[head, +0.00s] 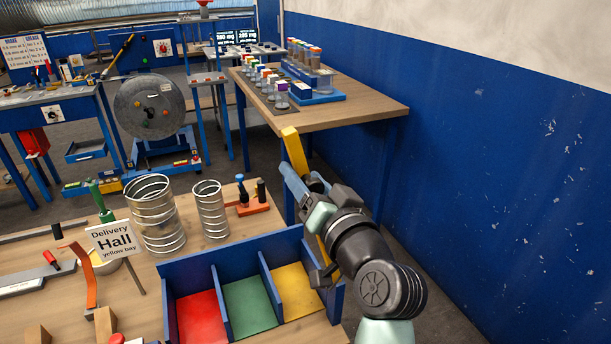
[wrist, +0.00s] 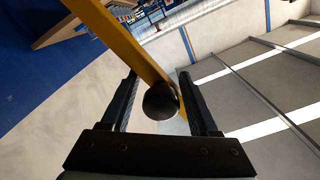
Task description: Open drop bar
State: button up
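The drop bar is a long yellow bar (head: 295,150) rising steeply beside the right end of the blue divided bin in the head view. My arm partly covers its middle. In the wrist view the yellow bar (wrist: 125,40) runs diagonally from the top left down behind a round black knob (wrist: 161,101). My gripper (wrist: 160,88) is open, with its two dark fingers on either side of the knob. A narrow gap shows between the knob and each finger. In the head view my arm hides most of the gripper and the knob.
The blue bin (head: 210,262) has red, green and yellow compartments. A sign (head: 113,240) reads "Delivery Hall yellow bay". Two wire spirals (head: 155,215) stand behind the bin. A wooden table (head: 350,105) with jars is beyond the bar. A blue-and-white wall (head: 480,150) stands at right.

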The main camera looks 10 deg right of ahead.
jog(key=shift+o, duration=0.3)
jog(key=shift+s+d, duration=0.1)
jog(key=shift+s, duration=0.15)
jog(key=b+v, duration=0.2)
jog(key=v, duration=1)
jog(key=shift+s, duration=0.25)
jog(key=shift+r, duration=0.15)
